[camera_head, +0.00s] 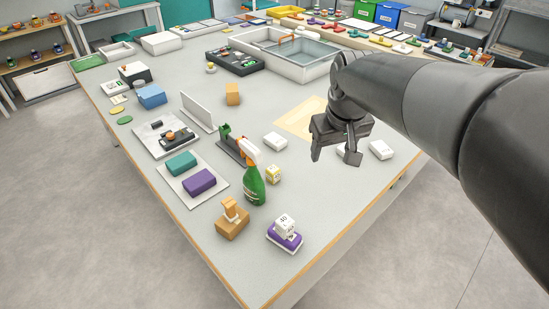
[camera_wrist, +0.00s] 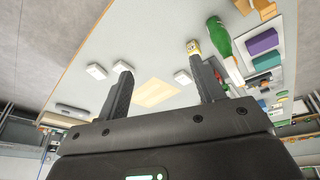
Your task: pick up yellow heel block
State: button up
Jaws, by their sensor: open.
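The yellow heel block (camera_head: 273,175) is a small cube with a pale marked face. It stands on the grey table just right of the green spray bottle (camera_head: 254,186). In the wrist view the yellow block (camera_wrist: 193,47) shows just beyond the tip of the right-hand finger, which partly hides it. My gripper (camera_head: 335,157) is open and empty, above the table and to the right of the block in the head view. Its two dark fingers also show spread apart in the wrist view (camera_wrist: 158,68).
White blocks (camera_head: 275,142) (camera_head: 381,150) lie near the gripper, with a tan sheet (camera_head: 300,122) behind. An orange block with a stamp (camera_head: 232,223) and a purple block with a white cube on it (camera_head: 284,236) stand at the front. Bare table lies right of the yellow block.

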jog(key=w+a+f+n+g, duration=0.1)
jog(key=w+a+f, duration=0.2)
jog(key=w, duration=0.3)
jog(key=w+a+f+n+g, duration=0.1)
jog(key=w+a+f+n, duration=0.15)
jog(key=w, duration=0.35)
jog(key=n+g, duration=0.1)
jog(key=n, duration=0.1)
send_over(273, 169)
notch_tip(273, 169, down, 13)
jog(key=shift+w+d+f, duration=0.1)
jog(key=shift+f, duration=0.05)
jog(key=shift+w+f, duration=0.1)
jog(key=shift+f, duration=0.25)
notch_tip(273, 169, down, 5)
jog(key=shift+f, duration=2.85)
jog(key=shift+c, duration=0.4)
jog(key=c, duration=1)
jog(key=shift+r, duration=0.1)
